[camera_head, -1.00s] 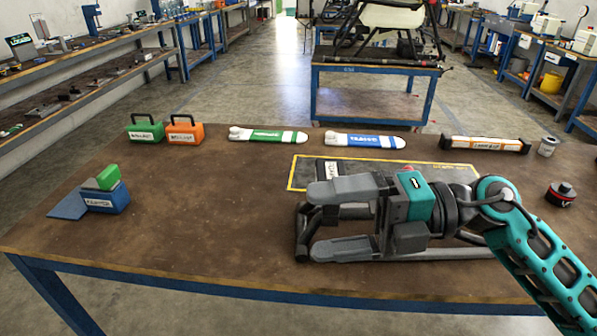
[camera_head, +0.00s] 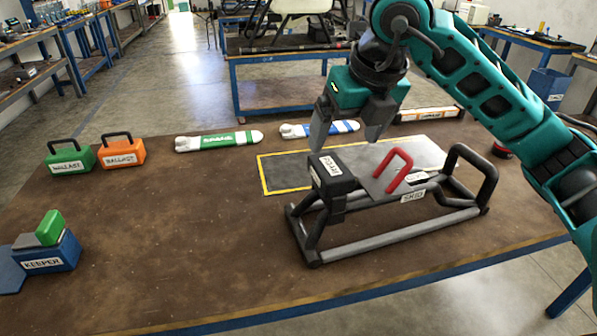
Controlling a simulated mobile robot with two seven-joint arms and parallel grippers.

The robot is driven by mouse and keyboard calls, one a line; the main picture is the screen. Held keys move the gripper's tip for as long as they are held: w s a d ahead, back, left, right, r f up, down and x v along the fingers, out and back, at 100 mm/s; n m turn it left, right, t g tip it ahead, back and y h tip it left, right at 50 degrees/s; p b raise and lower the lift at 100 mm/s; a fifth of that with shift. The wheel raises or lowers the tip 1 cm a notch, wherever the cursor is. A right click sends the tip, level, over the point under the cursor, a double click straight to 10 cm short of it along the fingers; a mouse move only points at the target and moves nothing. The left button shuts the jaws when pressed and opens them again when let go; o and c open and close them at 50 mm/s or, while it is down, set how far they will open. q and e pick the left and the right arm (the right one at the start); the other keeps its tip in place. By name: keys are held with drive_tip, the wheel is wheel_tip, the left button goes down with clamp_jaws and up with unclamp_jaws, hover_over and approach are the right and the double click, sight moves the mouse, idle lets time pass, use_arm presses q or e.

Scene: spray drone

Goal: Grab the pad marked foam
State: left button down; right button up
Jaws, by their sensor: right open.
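A dark block-like pad (camera_head: 333,172) with a white label sits at the left end of the skid frame (camera_head: 375,240); I cannot read its label clearly. The skid frame is made of dark and grey tubes, with a red handle (camera_head: 397,170) near its middle and a black hoop at its right end. My right gripper (camera_head: 348,138) is open and empty, fingers pointing down. In the picture its fingers are just above and behind the pad, apart from it as far as I can tell. My left gripper is not in view.
A yellow-bordered dark mat (camera_head: 280,170) lies behind the skid. Green (camera_head: 70,159) and orange (camera_head: 122,152) ballast blocks, a green-banded tube (camera_head: 218,141) and a blue-banded tube (camera_head: 345,127) line the back. A blue keeper block (camera_head: 50,256) stands at left. The table's left middle is clear.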

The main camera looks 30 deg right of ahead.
hover_over(332, 168)
drive_tip(key=s, duration=0.3)
drive_tip(key=shift+h, duration=0.3)
drive_tip(key=f, duration=0.3)
drive_tip(key=f+b, duration=0.1)
drive_tip(key=f, duration=0.1)
drive_tip(key=shift+w+a+f, duration=0.15)
drive_tip(key=shift+w+f, duration=0.1)
drive_tip(key=shift+f, duration=0.1)
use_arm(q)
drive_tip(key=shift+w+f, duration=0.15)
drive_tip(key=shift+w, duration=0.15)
use_arm(e)
drive_tip(key=shift+w+x, duration=0.15)
drive_tip(key=shift+x, duration=1.3)
drive_tip(key=shift+w+x, duration=0.15)
drive_tip(key=shift+x, duration=1.3)
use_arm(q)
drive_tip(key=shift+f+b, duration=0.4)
use_arm(e)
drive_tip(key=shift+f, duration=0.1)
drive_tip(key=shift+c, duration=0.2)
drive_tip(key=c, duration=1)
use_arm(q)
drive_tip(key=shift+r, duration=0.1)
